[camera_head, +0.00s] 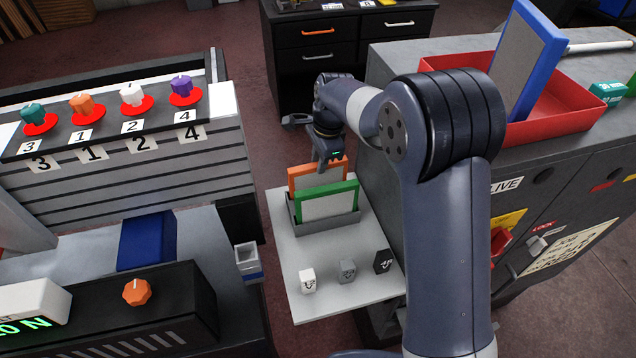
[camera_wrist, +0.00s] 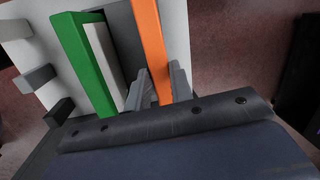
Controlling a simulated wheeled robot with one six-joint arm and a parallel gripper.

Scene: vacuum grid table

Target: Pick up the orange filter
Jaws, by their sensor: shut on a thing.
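The orange filter (camera_head: 304,174) stands upright in a grey rack (camera_head: 327,226) on a small light table, behind the green filter (camera_head: 354,188). My gripper (camera_head: 331,158) is at the orange filter's top edge, toward its right end. In the wrist view my gripper (camera_wrist: 162,88) has its fingers on both sides of the orange frame (camera_wrist: 148,40), shut on it. The green filter (camera_wrist: 84,60) is to the left there, apart from the orange one. The filter's lower part is hidden by the rack and the green filter.
Three small blocks, white (camera_head: 308,281), grey (camera_head: 347,271) and black (camera_head: 383,262), sit on the table's front. A grey cabinet (camera_head: 400,62) with a red tray (camera_head: 560,130) holding a blue-framed filter (camera_head: 527,62) is at right. A panel with coloured knobs (camera_head: 135,100) is at left.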

